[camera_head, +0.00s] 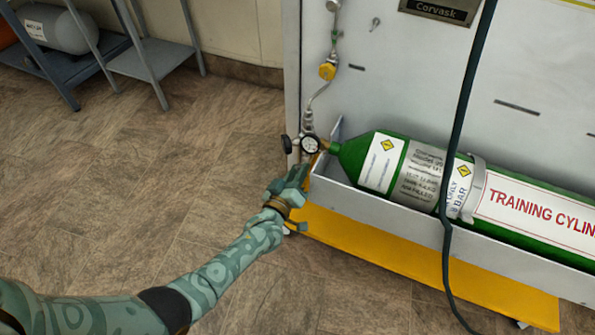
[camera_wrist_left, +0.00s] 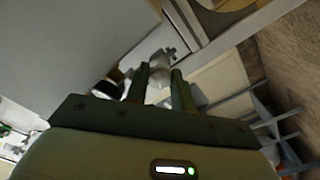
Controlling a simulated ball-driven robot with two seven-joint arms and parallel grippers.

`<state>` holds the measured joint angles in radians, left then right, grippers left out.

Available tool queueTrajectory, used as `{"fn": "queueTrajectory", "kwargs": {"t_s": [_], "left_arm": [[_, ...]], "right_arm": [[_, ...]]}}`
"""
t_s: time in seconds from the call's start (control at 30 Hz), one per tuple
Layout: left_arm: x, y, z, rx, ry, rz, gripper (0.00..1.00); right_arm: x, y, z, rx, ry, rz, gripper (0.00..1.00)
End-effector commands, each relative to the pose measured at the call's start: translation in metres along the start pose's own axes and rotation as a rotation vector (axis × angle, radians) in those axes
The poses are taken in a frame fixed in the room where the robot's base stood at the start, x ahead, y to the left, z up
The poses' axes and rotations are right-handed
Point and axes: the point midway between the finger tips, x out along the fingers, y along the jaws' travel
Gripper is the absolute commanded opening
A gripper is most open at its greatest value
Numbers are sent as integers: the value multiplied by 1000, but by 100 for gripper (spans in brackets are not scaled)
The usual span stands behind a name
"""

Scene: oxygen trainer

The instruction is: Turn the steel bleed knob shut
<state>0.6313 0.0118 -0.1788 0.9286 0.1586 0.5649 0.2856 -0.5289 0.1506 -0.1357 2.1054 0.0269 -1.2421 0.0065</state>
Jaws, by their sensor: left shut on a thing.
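My left gripper (camera_head: 301,171) reaches in from the lower left to the regulator at the green cylinder's neck. In the left wrist view its two dark fingers (camera_wrist_left: 161,88) are closed on a small pale metal part, which looks like the steel bleed knob (camera_wrist_left: 158,72). The fingers cover much of it, so its turn position cannot be told. In the head view the knob is hidden at the fingertips. Just above are the round pressure gauge (camera_head: 310,145) and a black knob (camera_head: 287,144). My right gripper is not in view.
The green training cylinder (camera_head: 365,158) lies in a grey trough (camera_head: 345,190) above a yellow base (camera_head: 400,263). A dark hose (camera_head: 459,130) hangs in front.

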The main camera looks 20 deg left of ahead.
Motion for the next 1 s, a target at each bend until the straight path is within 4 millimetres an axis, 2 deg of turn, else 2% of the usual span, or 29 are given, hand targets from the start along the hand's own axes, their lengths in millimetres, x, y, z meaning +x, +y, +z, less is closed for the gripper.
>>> {"fn": "queueTrajectory", "kwargs": {"t_s": [0.6, 1.0], "left_arm": [[-2, -2, 4, 577, -9, -1, 2], [-2, -2, 4, 846, -10, -1, 2]], "right_arm": [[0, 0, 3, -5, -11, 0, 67], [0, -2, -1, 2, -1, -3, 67]]}}
